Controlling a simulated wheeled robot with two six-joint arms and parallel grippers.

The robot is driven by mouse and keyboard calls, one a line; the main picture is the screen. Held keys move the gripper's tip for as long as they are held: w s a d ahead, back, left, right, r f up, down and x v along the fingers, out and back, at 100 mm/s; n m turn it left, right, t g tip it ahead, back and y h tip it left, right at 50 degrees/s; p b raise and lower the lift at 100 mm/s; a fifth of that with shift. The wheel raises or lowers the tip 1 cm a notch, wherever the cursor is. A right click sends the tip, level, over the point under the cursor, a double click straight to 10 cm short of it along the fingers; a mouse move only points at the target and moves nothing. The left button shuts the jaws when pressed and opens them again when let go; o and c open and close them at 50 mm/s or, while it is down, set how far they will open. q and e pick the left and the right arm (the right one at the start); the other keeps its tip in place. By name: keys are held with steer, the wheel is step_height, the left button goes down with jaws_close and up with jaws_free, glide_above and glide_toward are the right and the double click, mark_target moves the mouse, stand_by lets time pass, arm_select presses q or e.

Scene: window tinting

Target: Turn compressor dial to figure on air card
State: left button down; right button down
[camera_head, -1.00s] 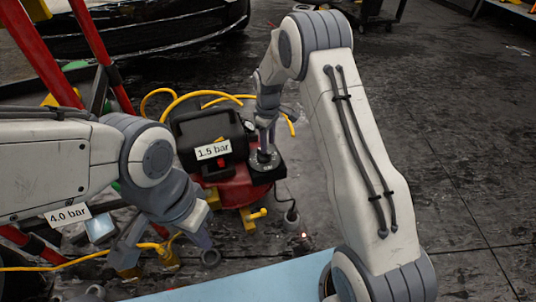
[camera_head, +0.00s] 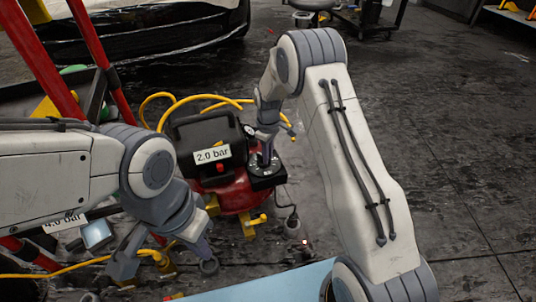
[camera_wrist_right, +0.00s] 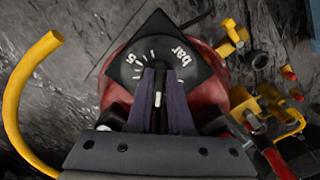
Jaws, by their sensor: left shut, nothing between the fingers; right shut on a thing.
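The red and black compressor (camera_head: 240,190) stands on the floor in the middle of the head view. Its white readout (camera_head: 212,155) shows 2.0 bar. The black dial (camera_head: 267,172) is on its right side; the right wrist view shows its round scale (camera_wrist_right: 135,62) with a "bar" mark. My right gripper (camera_head: 265,158) is shut on the dial knob from above, its dark fingers (camera_wrist_right: 160,88) on either side of it. The white air card (camera_head: 62,222) reads 4.0 bar, partly covered by my left arm. My left gripper (camera_head: 203,250) is shut and empty, left of and below the compressor.
Yellow hose (camera_head: 190,98) loops behind the compressor, and more runs along the floor at lower left. Red posts (camera_head: 100,45) stand at the left. A light blue surface (camera_head: 270,283) lies at the bottom. The floor at the right is mostly clear.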

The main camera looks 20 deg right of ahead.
steer(key=shift+s+a+r+m+p, duration=0.1)
steer(key=shift+r+m+p, duration=0.1)
steer(key=shift+m+p, duration=0.7)
steer(key=m+p, duration=0.3)
steer(key=p, duration=0.2)
steer(key=shift+s+a+m, duration=0.1)
steer(key=shift+a+m, duration=0.1)
steer(key=shift+m, duration=0.2)
steer(key=m+p, duration=0.2)
steer(key=m, duration=0.1)
steer(key=shift+a+m, duration=0.25)
steer(key=shift+m, duration=0.05)
steer(key=m+p, duration=0.2)
steer(key=m, duration=0.1)
steer(key=shift+a+f, duration=0.1)
steer(key=shift+a, duration=0.1)
steer(key=shift+a+f+m+p, duration=0.15)
steer(key=shift+m+p, duration=0.4)
steer(key=shift+m, duration=1.15)
steer(key=c, duration=0.8)
jaws_free()
